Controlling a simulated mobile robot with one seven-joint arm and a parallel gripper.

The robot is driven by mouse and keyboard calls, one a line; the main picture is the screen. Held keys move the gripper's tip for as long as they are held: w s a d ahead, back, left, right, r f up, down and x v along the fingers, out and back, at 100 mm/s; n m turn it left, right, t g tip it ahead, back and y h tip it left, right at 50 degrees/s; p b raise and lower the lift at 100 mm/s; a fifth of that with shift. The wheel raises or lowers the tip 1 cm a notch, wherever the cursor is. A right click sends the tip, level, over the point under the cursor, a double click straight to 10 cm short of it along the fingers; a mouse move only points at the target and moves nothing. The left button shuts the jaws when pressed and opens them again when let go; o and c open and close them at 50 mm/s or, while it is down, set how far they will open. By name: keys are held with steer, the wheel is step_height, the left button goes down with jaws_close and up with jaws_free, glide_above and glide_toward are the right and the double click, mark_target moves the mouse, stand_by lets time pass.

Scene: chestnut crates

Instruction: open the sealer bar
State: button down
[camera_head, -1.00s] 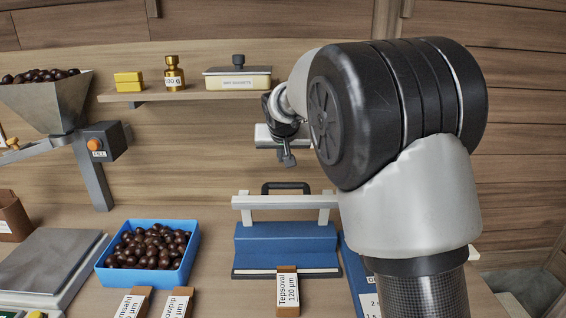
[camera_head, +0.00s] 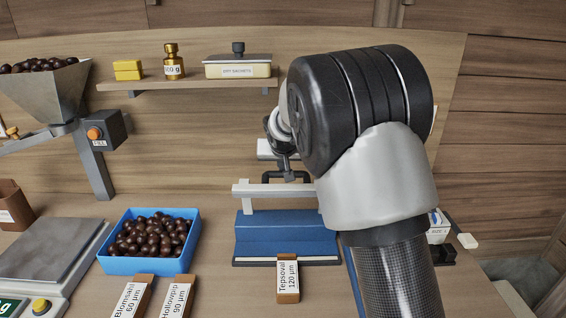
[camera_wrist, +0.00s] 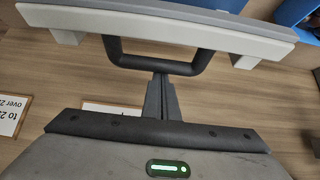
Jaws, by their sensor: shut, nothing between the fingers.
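The sealer has a blue base (camera_head: 285,236) on the bench. Its pale sealer bar (camera_head: 275,190) runs across above the base, with a dark loop handle (camera_head: 267,176) behind it. My gripper (camera_head: 288,175) is shut and empty, pointing down at the handle, partly hidden by my arm. In the wrist view, the shut fingers of my gripper (camera_wrist: 160,80) reach to the middle of the handle (camera_wrist: 130,60), in line with its crosspiece. I cannot tell whether they touch it. The bar (camera_wrist: 200,28) lies beyond.
A blue bin (camera_head: 120,265) of chestnuts and a scale (camera_head: 50,250) stand left. Upright labelled blocks, one reading Tepsoval (camera_head: 288,282), stand in front. A shelf (camera_head: 190,86) with a weight and a lidded box (camera_head: 238,70) is behind. My arm hides much on the right.

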steer(key=shift+f, duration=0.1)
steer(key=s+b, duration=0.3)
steer(key=shift+s, duration=0.1)
stand_by(0.4)
steer(key=v, duration=1.7)
steer(key=s+d+r+g+p, duration=0.1)
steer(key=s+d+r+p, duration=0.35)
steer(key=s+d, duration=0.7)
steer(key=s+d+f+g+p, duration=0.1)
steer(key=s+p, duration=0.4)
steer(key=s, duration=1.2)
steer(key=shift+d+f+g, duration=0.15)
steer(key=shift+f+g, duration=0.25)
steer(key=shift+f, duration=0.3)
